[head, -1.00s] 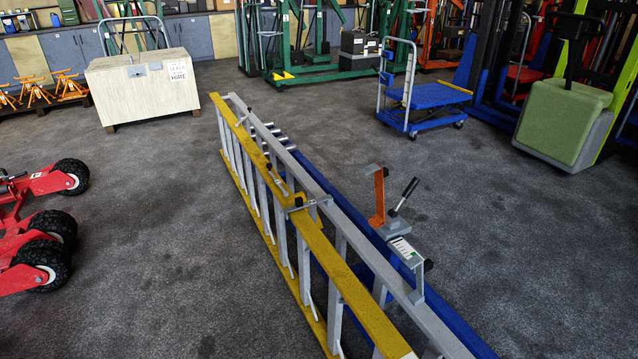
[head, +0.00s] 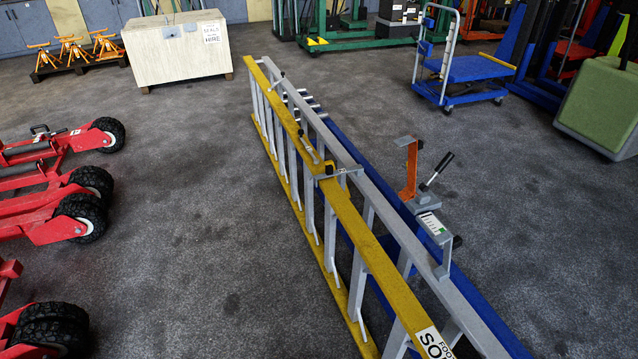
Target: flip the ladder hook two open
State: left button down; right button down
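A long ladder lies on its edge on the floor, with a yellow rail (head: 345,215) and a grey rail (head: 375,193) side by side. Small metal hooks sit along its top. One hook (head: 342,173) reaches across from the yellow rail to the grey rail near the middle. A slim metal fitting (head: 309,148) lies just beyond it, and another small hook (head: 277,80) is near the far end. I cannot tell which one is hook two, or how far each is turned. Neither of my grippers is in view.
A clamp-like device with an orange upright (head: 410,168) and black-handled lever stands by the grey rail, over a blue beam (head: 470,290). Red wheeled equipment (head: 60,200) is at left, a wooden crate (head: 178,55) at back. A blue trolley (head: 465,65) stands back right.

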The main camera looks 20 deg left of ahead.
aim_at(358, 169)
jog(key=i+j+z, duration=0.1)
jog(key=i+j, duration=0.2)
jog(key=j, duration=0.25)
jog(key=i+j+z, duration=0.1)
jog(key=i+j, duration=0.15)
jog(key=j, duration=0.3)
jog(key=i+j+z, duration=0.1)
jog(key=i+j, duration=0.15)
jog(key=j, duration=0.3)
jog(key=i+j, duration=0.25)
jog(key=j, duration=0.35)
jog(key=i+j+z, duration=0.15)
jog(key=j, duration=0.45)
jog(key=i+j+z, duration=0.1)
jog(key=i+j, duration=0.2)
jog(key=j, duration=0.3)
jog(key=i+j+z, duration=0.1)
jog(key=j, duration=0.55)
jog(key=i+j+z, duration=0.1)
jog(key=j, duration=0.55)
jog(key=i, duration=0.1)
